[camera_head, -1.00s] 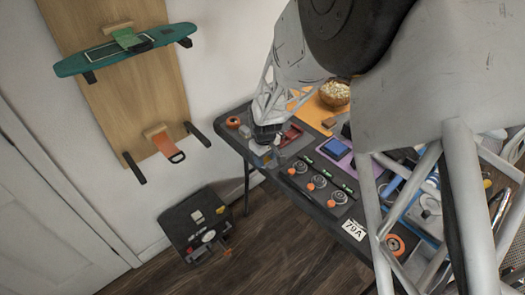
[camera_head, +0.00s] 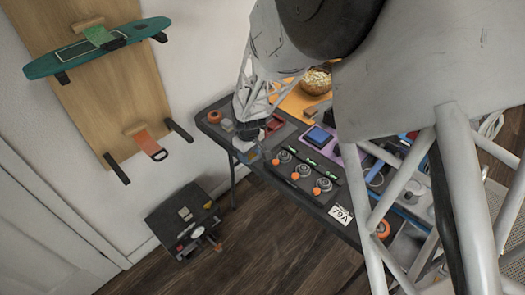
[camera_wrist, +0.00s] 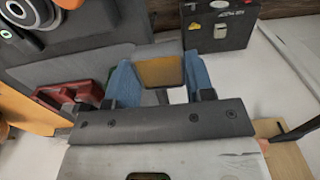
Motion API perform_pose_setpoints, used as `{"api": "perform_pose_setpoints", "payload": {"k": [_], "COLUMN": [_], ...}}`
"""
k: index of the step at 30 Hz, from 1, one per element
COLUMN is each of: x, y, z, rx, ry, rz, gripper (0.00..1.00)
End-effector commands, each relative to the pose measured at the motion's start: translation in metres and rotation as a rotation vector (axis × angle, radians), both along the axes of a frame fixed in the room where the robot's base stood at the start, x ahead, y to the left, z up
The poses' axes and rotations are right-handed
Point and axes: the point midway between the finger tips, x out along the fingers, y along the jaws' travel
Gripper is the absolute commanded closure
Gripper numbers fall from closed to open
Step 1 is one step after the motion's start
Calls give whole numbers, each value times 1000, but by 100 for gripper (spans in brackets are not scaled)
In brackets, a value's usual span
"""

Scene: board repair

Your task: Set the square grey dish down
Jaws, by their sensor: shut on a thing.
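My gripper (camera_wrist: 160,85) is shut on a small square dish (camera_wrist: 161,70), its blue fingers on two opposite sides. The dish has a grey rim, and a yellow-brown surface shows inside it. In the head view my gripper (camera_head: 247,152) is at the near left corner of the dark table (camera_head: 262,172). There the dish is too small and too covered by my arm to make out clearly. I cannot tell whether it touches the table.
A red part (camera_wrist: 72,97) lies beside my gripper. An orange ring (camera_head: 214,117), wheels with orange parts (camera_head: 302,171), a blue box (camera_head: 318,136) and a filled bowl (camera_head: 316,82) crowd the table. A black case (camera_head: 183,220) stands on the floor below the table's left end.

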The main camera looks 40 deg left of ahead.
Motion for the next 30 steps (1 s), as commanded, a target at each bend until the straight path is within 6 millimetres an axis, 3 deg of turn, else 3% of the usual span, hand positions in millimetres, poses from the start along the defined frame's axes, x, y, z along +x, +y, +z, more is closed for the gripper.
{"api": "perform_pose_setpoints", "payload": {"k": [17, 23, 30], "x": [0, 1, 0], "y": [1, 1, 1], "z": [9, 37, 85], "rx": [2, 3, 3], "ry": [-1, -2, -2], "rz": [0, 0, 0], "gripper": [81, 81, 81]}}
